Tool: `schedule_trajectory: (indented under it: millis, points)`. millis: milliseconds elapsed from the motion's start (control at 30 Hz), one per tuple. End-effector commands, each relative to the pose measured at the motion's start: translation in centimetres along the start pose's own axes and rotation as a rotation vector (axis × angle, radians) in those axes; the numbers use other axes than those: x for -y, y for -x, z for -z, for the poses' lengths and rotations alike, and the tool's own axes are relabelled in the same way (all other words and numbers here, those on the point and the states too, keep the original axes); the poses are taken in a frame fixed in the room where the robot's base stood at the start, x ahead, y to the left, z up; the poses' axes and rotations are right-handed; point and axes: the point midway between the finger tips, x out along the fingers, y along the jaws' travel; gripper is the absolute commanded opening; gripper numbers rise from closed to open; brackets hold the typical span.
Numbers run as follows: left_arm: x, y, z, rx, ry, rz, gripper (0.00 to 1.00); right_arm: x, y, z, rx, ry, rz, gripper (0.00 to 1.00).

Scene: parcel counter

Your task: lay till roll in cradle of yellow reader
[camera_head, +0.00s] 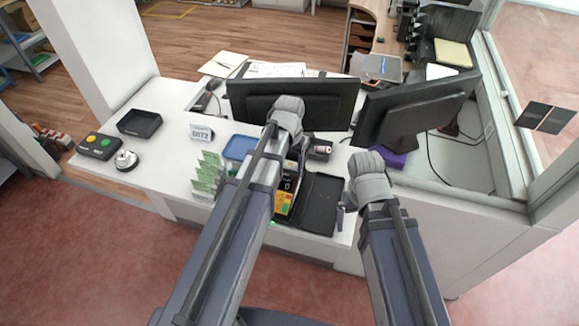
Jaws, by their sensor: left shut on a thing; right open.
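The yellow reader (283,204) sits on the counter, partly hidden behind my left forearm; its black upper part shows above the yellow. My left gripper (293,168) is over the reader area, mostly covered by my own wrist. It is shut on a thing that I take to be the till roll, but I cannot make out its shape. Whether it touches the reader's cradle cannot be told. My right gripper (343,205) is open, beside the right edge of a black open tray, with its fingers mostly hidden.
The black tray (321,205) lies right of the reader. Green leaflets (207,173) and a blue tray (239,147) stand left. A small dark device (320,149) and two monitors (300,103) (411,112) stand behind. A bell (126,160) and button box (100,145) are far left.

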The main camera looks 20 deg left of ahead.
Motion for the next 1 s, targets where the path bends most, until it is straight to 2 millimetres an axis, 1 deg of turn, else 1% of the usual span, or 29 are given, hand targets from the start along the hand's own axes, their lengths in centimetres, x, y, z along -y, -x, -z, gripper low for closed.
schedule_trajectory:
  millis: [67,100,367,633,767,867,1000]
  points:
    - [0.0,-0.3,0.0,0.000,0.000,0.000,0.16,0.0,-0.3,0.0,0.000,0.000,0.000,1.00]
    - [0.0,-0.3,0.0,0.000,0.000,0.000,0.71,0.0,-0.3,0.0,0.000,0.000,0.000,1.00]
    - [0.0,-0.2,0.0,0.000,0.000,0.000,1.00,0.0,-0.2,0.0,0.000,0.000,0.000,1.00]
    - [0.0,-0.1,0.0,0.000,0.000,0.000,1.00,0.0,-0.1,0.0,0.000,0.000,0.000,1.00]
    - [0.0,0.3,0.0,0.000,0.000,0.000,1.00,0.0,0.3,0.0,0.000,0.000,0.000,1.00]
    - [0.0,1.0,0.0,0.000,0.000,0.000,1.00,-0.1,1.0,-0.1,0.000,0.000,0.000,1.00]
    - [0.0,2.5,0.0,0.000,0.000,0.000,1.00,-0.2,2.5,-0.1,0.000,0.000,0.000,1.00]
